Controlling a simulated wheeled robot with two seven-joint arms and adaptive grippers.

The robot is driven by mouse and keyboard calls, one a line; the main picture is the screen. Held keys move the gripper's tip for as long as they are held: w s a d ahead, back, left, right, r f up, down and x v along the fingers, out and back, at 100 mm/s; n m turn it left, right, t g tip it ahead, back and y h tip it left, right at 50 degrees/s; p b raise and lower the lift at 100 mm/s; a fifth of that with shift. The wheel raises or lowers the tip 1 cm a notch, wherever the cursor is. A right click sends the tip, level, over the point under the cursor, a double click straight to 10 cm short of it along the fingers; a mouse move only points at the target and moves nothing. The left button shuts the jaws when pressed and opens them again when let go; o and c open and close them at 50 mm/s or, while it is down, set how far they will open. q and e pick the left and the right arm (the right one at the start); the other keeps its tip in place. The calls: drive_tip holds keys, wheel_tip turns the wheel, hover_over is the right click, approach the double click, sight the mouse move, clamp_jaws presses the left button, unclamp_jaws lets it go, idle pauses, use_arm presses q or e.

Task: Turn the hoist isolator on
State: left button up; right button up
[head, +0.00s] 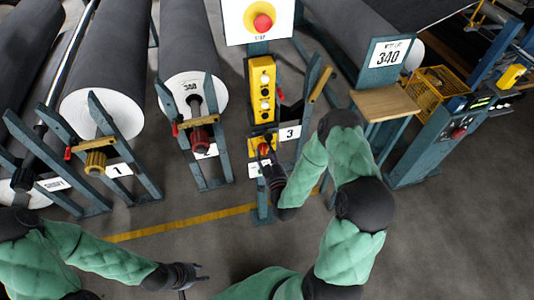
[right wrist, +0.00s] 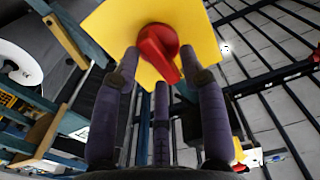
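The isolator is a red rotary handle on a yellow plate, low on the blue post, with the handle (head: 263,148) just above my right gripper (head: 268,167) in the head view. In the right wrist view the red handle (right wrist: 157,47) sits on the yellow plate (right wrist: 112,22), its grip slanting down to the right. My right gripper's fingers (right wrist: 165,68) are spread, with the handle's lower end between their tips; I cannot tell whether they touch it. My left gripper (head: 199,274) is open and empty, low over the floor.
A yellow button box (head: 262,90) and a red stop button (head: 263,22) are higher on the post. Large grey rolls (head: 108,60) on blue stands fill the left. A wooden shelf (head: 385,104) and yellow basket (head: 428,90) stand at right. The front floor is clear.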

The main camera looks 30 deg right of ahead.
clamp_jaws()
drive_tip(key=shift+m, duration=0.3)
drive_tip(key=m+b, duration=0.1)
drive_tip(key=m, duration=0.4)
drive_tip(key=f+m+b, duration=0.1)
drive_tip(key=m+b, duration=0.1)
drive_tip(key=m, duration=0.4)
drive_tip(key=m+b, duration=0.1)
drive_tip(key=m, duration=0.5)
drive_tip(key=shift+s+d+f+b, duration=0.1)
drive_tip(key=shift+d+f+b, duration=0.2)
drive_tip(key=shift+d, duration=0.05)
drive_tip(key=shift+m, duration=0.3)
